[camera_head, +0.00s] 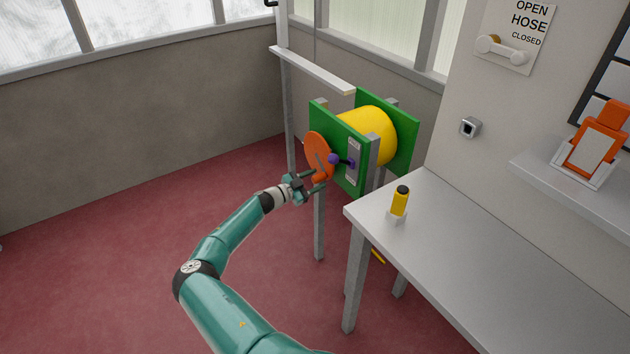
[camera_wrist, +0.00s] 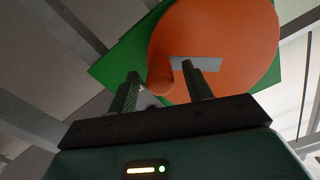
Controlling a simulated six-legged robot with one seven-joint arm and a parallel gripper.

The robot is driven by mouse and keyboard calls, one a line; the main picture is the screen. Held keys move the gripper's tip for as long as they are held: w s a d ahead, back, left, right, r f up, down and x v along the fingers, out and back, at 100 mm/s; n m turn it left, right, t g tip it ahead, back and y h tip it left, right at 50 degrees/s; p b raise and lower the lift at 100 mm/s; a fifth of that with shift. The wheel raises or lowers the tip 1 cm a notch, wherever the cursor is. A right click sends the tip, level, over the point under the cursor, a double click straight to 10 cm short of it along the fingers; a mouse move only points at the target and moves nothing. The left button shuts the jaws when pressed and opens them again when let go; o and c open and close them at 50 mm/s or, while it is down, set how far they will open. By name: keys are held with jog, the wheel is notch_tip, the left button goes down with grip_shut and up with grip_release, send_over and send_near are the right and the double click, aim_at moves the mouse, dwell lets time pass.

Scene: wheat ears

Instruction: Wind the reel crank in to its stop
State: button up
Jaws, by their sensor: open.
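The reel has a yellow drum (camera_head: 372,130) between two green side plates (camera_head: 402,138) on grey legs. Its crank is an orange disc (camera_head: 317,152) on the near plate, and the disc also fills the upper part of the wrist view (camera_wrist: 230,35). An orange crank handle (camera_wrist: 160,78) sticks out from the disc towards me. My gripper (camera_head: 316,184) is at the disc's lower edge. In the wrist view its open fingers (camera_wrist: 163,80) stand on either side of the handle, with gaps showing; I cannot tell if either touches it.
A purple-knobbed lever (camera_head: 335,159) with a light label plate (camera_head: 353,160) sits right of the disc. A grey table (camera_head: 470,235) bearing a yellow, black-topped object (camera_head: 400,200) stands to the right. A light rail (camera_head: 312,70) passes above the reel. The red floor at left is free.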

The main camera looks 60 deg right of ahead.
jog(key=v, duration=1.3)
jog(key=shift+a, duration=0.15)
